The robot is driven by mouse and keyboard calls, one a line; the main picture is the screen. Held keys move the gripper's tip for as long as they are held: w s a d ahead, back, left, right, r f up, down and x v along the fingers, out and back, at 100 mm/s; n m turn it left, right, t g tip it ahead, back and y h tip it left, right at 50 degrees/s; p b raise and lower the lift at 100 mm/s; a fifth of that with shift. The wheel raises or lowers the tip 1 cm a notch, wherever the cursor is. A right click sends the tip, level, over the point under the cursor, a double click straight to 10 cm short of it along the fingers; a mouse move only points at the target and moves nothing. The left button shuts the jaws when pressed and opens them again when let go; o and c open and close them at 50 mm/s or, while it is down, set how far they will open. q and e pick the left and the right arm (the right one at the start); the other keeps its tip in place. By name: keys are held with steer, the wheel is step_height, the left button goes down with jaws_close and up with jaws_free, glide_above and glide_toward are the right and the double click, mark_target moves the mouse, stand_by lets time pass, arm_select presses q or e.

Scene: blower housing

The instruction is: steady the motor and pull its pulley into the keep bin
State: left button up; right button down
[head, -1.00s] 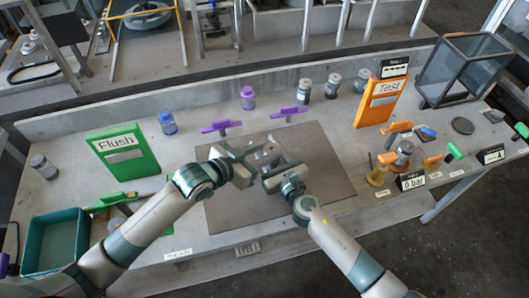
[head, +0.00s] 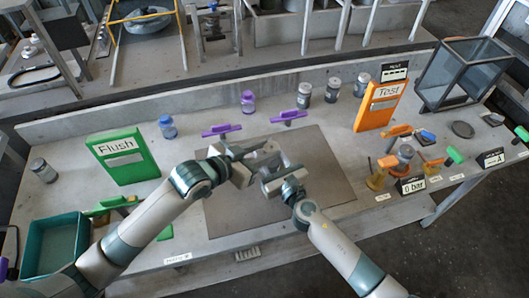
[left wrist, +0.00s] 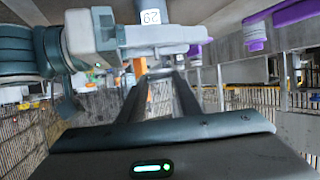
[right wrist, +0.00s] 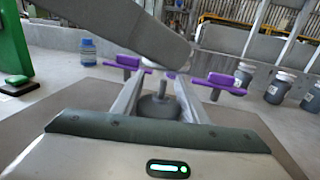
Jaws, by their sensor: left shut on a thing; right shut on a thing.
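My left gripper (head: 262,150) is shut over the grey work mat (head: 235,215), its fingers reaching in from the left. My right gripper (head: 277,168) is shut beside it, slightly nearer the front. In the right wrist view, a grey rounded body with an upright shaft, seemingly the motor (right wrist: 159,106), stands between my right fingers. A pale round piece at the shaft's top, seemingly the pulley (right wrist: 170,56), is partly hidden under my left gripper. Fingers cover most of both parts in the head view. A teal open bin (head: 28,252) stands front left; I cannot read whether it is the keep bin.
Two purple-handled items (head: 221,130) (head: 289,116) stand behind the mat. A green Flush sign (head: 122,165) is at left, an orange Test sign (head: 380,112) at right. Valves (head: 404,153) and a dark-framed glass box (head: 465,75) are farther right. The front mat is clear.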

arm_select(q)
steer(key=shift+r, duration=1.25)
arm_select(e)
steer(key=c, duration=1)
jaws_free()
steer(key=shift+s, duration=0.1)
arm_select(q)
steer(key=shift+f+b, duration=0.65)
arm_select(e)
steer(key=v, duration=1.1)
steer(key=shift+s+d, duration=0.2)
steer(key=shift+s, duration=0.15)
